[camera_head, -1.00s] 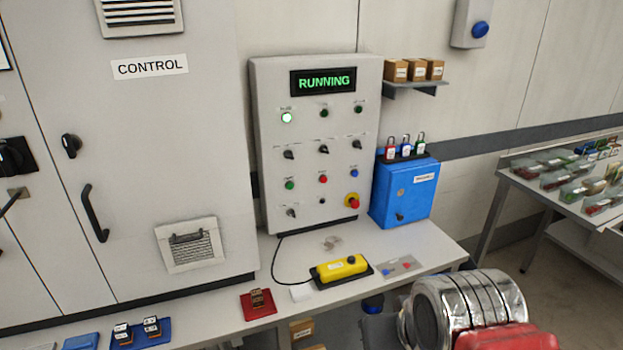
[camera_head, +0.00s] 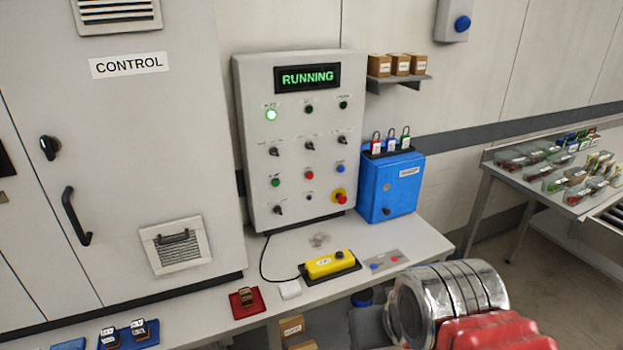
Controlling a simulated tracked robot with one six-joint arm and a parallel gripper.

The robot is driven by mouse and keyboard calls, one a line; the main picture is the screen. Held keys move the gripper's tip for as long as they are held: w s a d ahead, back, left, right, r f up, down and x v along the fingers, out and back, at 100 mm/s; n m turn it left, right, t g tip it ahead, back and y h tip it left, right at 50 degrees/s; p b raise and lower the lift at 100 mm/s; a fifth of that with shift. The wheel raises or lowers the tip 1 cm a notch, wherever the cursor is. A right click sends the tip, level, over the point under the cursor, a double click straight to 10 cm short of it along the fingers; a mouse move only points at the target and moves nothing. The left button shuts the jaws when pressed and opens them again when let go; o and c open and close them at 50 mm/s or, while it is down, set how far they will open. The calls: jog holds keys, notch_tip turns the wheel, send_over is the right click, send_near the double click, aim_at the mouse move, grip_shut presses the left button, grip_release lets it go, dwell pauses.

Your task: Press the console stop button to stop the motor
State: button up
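The grey console (camera_head: 250,150) stands on the bench against the wall, and its display (camera_head: 307,78) reads RUNNING in green. A small red button (camera_head: 309,175) sits in the row of buttons below the black selector knobs. A green button (camera_head: 276,182) is to its left and a blue button (camera_head: 340,169) to its right. A larger red mushroom button (camera_head: 340,196) on a yellow ring is at the lower right of the panel. The labels are too small to read. My arm's silver and red links show at the lower right, apart from the console. My gripper is not in view.
A blue lockbox (camera_head: 388,185) with padlocks on top stands right of the console. A yellow pendant (camera_head: 331,264) with a cable lies on the bench (camera_head: 400,236) in front. A tall CONTROL cabinet (camera_head: 130,130) is at left. The space before the panel is clear.

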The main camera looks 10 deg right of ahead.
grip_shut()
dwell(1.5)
